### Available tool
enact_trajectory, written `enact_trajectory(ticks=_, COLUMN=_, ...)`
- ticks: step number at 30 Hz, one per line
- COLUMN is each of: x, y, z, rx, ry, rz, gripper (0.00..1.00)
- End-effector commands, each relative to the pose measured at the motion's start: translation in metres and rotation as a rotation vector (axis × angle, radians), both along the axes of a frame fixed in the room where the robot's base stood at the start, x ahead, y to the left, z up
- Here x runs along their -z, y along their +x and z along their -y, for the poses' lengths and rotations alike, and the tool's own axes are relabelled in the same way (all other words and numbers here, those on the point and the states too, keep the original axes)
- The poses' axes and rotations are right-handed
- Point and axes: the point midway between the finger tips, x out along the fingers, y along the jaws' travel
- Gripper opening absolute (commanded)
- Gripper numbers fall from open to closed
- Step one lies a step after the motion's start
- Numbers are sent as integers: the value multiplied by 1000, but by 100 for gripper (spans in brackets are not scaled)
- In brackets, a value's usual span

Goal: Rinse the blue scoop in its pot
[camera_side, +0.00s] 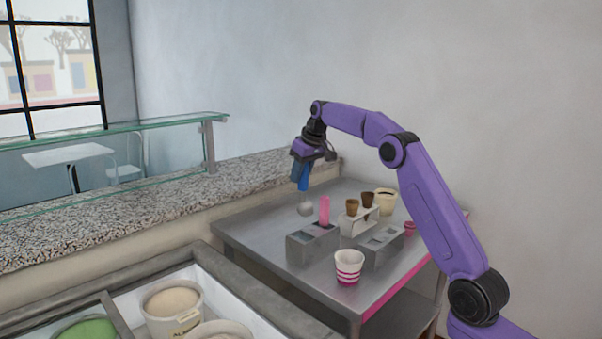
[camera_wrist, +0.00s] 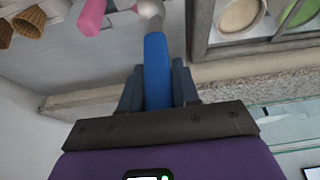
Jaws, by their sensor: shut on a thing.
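My gripper (camera_side: 300,172) is shut on the blue handle of the blue scoop (camera_side: 303,184). The scoop hangs down with its grey metal head (camera_side: 305,208) lowest, above the back left part of the steel table. In the wrist view the blue handle (camera_wrist: 157,70) sits between the two fingers (camera_wrist: 158,88). A pink scoop handle (camera_side: 324,208) stands up from a grey metal pot block (camera_side: 313,243) just right of the blue scoop. A second grey block with openings (camera_side: 382,246) stands further right. I cannot tell which opening is the blue scoop's pot.
A white holder (camera_side: 359,221) carries brown cones (camera_side: 352,207). A striped paper cup (camera_side: 348,267) stands at the table's front, and a white tub (camera_side: 385,200) at the back. A freezer with ice cream tubs (camera_side: 172,308) is at front left. A granite counter (camera_side: 120,217) with glass runs behind.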

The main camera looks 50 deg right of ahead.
Motion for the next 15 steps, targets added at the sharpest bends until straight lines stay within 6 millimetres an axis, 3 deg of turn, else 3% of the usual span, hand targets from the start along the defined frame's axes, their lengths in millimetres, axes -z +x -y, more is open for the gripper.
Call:
enact_trajectory(ticks=5, x=1, y=0, z=0, rx=0, ry=0, rz=0, gripper=0)
enact_trajectory(ticks=15, x=28, y=0, z=0, rx=1, ry=1, rz=-2, gripper=0)
